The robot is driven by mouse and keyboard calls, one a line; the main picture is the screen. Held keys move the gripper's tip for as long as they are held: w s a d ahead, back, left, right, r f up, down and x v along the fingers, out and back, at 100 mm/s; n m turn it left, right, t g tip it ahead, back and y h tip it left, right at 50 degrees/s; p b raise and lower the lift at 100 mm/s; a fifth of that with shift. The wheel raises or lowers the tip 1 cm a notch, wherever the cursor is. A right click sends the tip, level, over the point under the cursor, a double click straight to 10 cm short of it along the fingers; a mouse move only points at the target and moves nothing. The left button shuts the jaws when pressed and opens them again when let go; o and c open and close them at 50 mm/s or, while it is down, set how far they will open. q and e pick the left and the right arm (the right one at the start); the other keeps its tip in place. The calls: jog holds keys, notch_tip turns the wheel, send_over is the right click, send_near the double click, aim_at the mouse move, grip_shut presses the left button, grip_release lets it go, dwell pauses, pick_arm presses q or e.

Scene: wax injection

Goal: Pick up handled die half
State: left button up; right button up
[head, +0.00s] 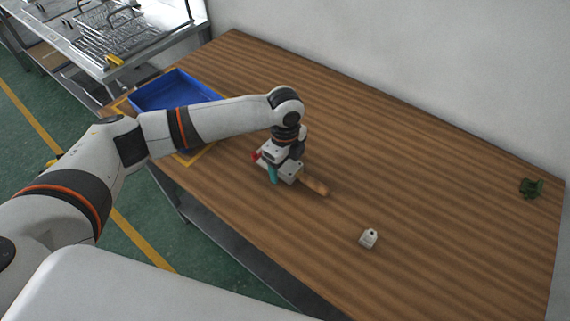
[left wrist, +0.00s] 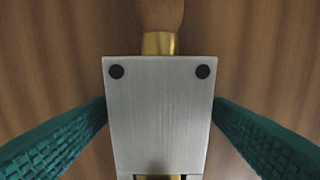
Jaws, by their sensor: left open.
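The handled die half is a grey metal block (head: 291,171) with a wooden handle (head: 315,186), lying on the brown table under my left gripper. In the left wrist view its flat metal face (left wrist: 158,115) fills the middle, with two dark round holes and a brass collar (left wrist: 159,43) at the handle. My left gripper (head: 280,173) points down over the block. Its teal fingers are open, one on each side of the block; in the left wrist view the tips come very close to its sides, and contact is unclear. The far finger is hidden in the head view.
A small pale block (head: 369,239) with a dark hole lies to the right on the table. A blue tray (head: 148,104) stands at the back left. A small green object (head: 531,188) sits near the right edge. A small red part (head: 256,157) shows beside the gripper.

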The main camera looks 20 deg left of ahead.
pick_arm(q)
jog(key=c, duration=1.4)
jog(key=shift+w+r, duration=0.1)
jog(key=shift+c, duration=0.2)
